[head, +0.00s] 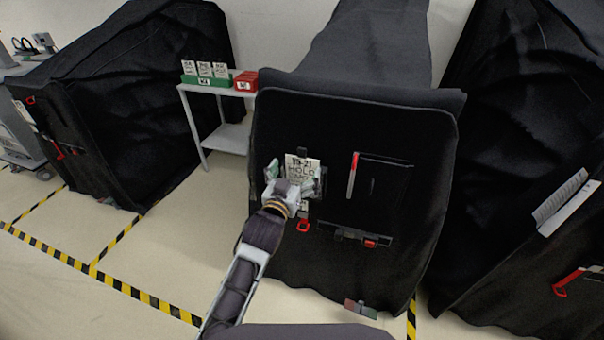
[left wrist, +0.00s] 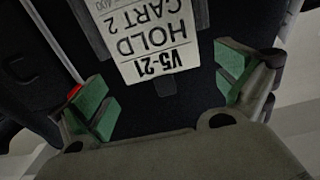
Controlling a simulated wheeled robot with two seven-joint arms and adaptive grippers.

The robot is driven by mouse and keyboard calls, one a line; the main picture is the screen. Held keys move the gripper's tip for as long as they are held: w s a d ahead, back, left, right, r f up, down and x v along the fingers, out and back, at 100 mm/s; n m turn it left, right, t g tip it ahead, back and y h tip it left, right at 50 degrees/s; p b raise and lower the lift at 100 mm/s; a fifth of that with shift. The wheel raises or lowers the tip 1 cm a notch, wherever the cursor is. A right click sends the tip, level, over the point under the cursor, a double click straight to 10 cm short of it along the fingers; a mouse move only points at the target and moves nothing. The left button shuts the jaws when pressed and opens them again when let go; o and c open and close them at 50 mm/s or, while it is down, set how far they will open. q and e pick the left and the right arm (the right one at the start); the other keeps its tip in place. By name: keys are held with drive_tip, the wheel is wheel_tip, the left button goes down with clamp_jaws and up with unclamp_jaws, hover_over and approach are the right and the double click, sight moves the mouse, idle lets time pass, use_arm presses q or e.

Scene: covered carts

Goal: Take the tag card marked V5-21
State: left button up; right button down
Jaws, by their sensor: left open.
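The white tag card (head: 302,166) marked V5-21 HOLD CART 2 hangs on the front of the middle black-covered cart (head: 410,125). In the left wrist view the card (left wrist: 150,42) shows upside down, with its V5-21 edge toward the gripper. My left gripper (head: 292,186) is in front of the card and hides its lower part. Its green-padded fingers (left wrist: 165,92) are open, one on each side of the card and apart from it. Nothing is between the pads except the view of the card's edge. My right gripper is not in view.
A red-and-white strap (head: 352,175) and a red ring (head: 303,226) are on the cart's front, close to the card. A side table (head: 229,137) holds green (head: 206,83) and red bins at the back left. Other covered carts stand on both sides.

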sight(302, 161)
use_arm(q)
drive_tip(key=shift+w+d+r, duration=0.1)
drive_tip(key=shift+w+d, duration=0.1)
drive_tip(key=shift+w, duration=0.3)
drive_tip(key=shift+x, duration=1.45)
drive_tip(key=shift+w+d, duration=0.2)
drive_tip(key=shift+w, duration=0.25)
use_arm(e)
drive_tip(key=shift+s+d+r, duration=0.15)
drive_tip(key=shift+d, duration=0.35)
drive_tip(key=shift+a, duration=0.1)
use_arm(q)
drive_tip(key=shift+c, duration=0.4)
drive_tip(key=c, duration=0.5)
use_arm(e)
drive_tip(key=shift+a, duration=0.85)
